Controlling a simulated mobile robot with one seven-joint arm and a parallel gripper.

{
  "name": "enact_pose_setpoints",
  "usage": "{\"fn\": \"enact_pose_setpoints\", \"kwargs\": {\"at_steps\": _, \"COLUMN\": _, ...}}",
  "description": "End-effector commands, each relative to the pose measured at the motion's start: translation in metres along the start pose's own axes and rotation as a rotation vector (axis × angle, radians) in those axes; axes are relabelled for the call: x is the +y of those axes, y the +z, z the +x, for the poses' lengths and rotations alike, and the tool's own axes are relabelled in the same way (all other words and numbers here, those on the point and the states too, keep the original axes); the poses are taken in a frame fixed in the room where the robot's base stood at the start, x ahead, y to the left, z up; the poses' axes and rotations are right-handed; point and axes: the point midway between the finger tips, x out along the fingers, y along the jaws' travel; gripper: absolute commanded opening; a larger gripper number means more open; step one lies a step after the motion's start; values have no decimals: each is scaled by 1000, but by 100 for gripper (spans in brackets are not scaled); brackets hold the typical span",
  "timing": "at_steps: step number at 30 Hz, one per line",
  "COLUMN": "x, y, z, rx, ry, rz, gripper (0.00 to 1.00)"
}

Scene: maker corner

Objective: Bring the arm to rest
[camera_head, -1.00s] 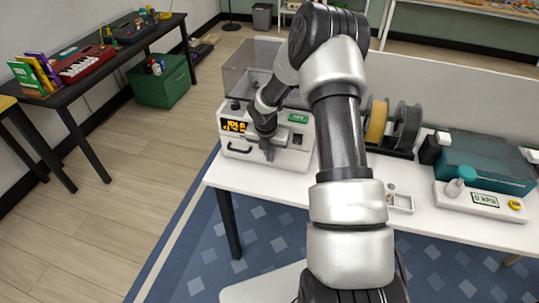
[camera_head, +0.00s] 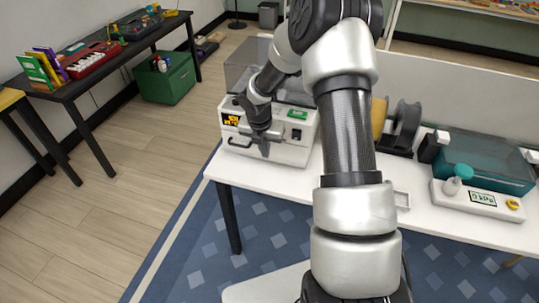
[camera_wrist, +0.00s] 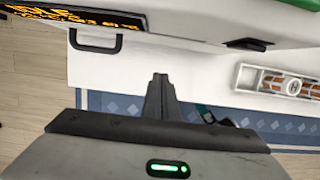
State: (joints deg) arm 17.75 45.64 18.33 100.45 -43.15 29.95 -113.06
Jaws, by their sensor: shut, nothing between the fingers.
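My gripper (camera_head: 264,150) is in front of the white machine (camera_head: 290,152) with the orange display, at the left end of the white table. In the wrist view my gripper (camera_wrist: 160,78) shows its two dark fingers together with nothing between them. The machine's front, with its display (camera_wrist: 85,18) and black handle (camera_wrist: 95,42), lies beyond the fingertips at the top of that view. My arm crosses the middle of the head view and hides part of the table. Whether the fingers touch the machine cannot be told.
The white table (camera_head: 268,184) also bears spools (camera_head: 405,124), a teal-lidded case (camera_head: 490,160) and a device with a gauge (camera_head: 478,199). A tray (camera_wrist: 275,80) shows at right in the wrist view. A dark side table (camera_head: 115,62) and green box (camera_head: 166,84) stand left; floor between is clear.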

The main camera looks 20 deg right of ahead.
Motion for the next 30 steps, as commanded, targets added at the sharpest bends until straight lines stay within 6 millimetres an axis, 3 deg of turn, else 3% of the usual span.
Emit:
{"fn": "enact_pose_setpoints", "kwargs": {"at_steps": 1, "x": 0, "y": 1, "z": -13, "rx": -2, "ry": 1, "rz": 2, "gripper": 0}}
{"fn": "enact_pose_setpoints", "kwargs": {"at_steps": 6, "x": 0, "y": 0, "z": -38, "rx": 1, "ry": 0, "rz": 0, "gripper": 0}}
{"fn": "enact_pose_setpoints", "kwargs": {"at_steps": 17, "x": -1, "y": -1, "z": -58, "rx": -3, "ry": -3, "rz": 24, "gripper": 0}}
{"fn": "enact_pose_setpoints", "kwargs": {"at_steps": 20, "x": -6, "y": 2, "z": -90, "rx": -28, "ry": -12, "rz": 133, "gripper": 0}}
{"fn": "enact_pose_setpoints", "kwargs": {"at_steps": 25, "x": -27, "y": -6, "z": -187, "rx": -100, "ry": -9, "rz": 544, "gripper": 0}}
{"fn": "enact_pose_setpoints", "kwargs": {"at_steps": 30, "x": -56, "y": -36, "z": -281, "rx": -140, "ry": 53, "rz": 1057, "gripper": 0}}
